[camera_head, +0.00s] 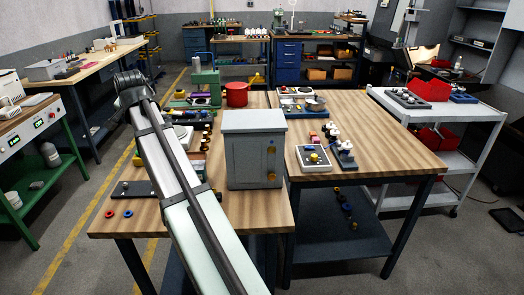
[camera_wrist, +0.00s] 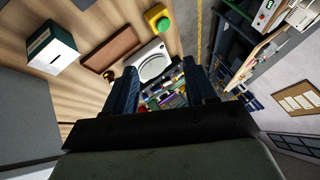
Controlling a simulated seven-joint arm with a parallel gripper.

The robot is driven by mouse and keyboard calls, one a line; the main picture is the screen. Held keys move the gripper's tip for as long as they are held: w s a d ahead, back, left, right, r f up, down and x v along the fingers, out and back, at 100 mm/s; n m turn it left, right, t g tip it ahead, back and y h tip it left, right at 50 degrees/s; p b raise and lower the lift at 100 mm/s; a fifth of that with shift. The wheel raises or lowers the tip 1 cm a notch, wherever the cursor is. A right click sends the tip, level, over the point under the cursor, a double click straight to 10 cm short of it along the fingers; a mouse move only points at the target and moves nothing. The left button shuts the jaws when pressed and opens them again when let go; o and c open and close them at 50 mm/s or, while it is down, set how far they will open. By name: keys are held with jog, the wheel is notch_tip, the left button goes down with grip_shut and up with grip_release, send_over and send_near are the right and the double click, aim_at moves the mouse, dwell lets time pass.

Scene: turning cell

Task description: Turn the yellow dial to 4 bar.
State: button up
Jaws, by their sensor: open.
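Several yellow knobs show in the head view, and I cannot tell for certain which is the dial. One yellow knob (camera_head: 315,157) sits on a small pale panel (camera_head: 297,172) on the right-hand table. No scale or bar reading is legible. My gripper (camera_wrist: 162,88) shows in the wrist view with its two dark fingers apart and nothing held between them.
A red pot (camera_head: 237,94) stands behind the cabinet. The right table's front right is clear.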

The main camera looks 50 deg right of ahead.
jog(key=s+d+r+m+g+h, duration=0.1)
jog(key=s+d, duration=0.7)
jog(key=d, duration=0.5)
jog(key=s+d+r+m+g+h, duration=0.1)
jog(key=s+d+r+g, duration=0.1)
jog(key=s+d, duration=0.6)
jog(key=s+d+r+m+g+h, duration=0.1)
jog(key=s+d+g, duration=0.1)
jog(key=s+d, duration=0.7)
jog(key=shift+d+r+h, duration=0.15)
jog(key=shift+d+h, duration=0.05)
jog(key=shift+d, duration=2)
jog(key=shift+d+r+h, duration=0.15)
jog(key=shift+d+h, duration=0.05)
jog(key=shift+d, duration=1.95)
jog(key=s+d+f+n+g+y, duration=0.1)
jog(key=s+d+f+g+y, duration=0.1)
jog(key=s+d+f, duration=0.4)
jog(key=n+y, duration=0.4)
jog(key=n, duration=0.1)
send_over(314, 155)
notch_tip(314, 155, down, 6)
jog(key=shift+g, duration=0.3)
notch_tip(314, 155, down, 14)
jog(key=shift+s, duration=0.1)
jog(key=shift+c, duration=0.4)
grip_shut()
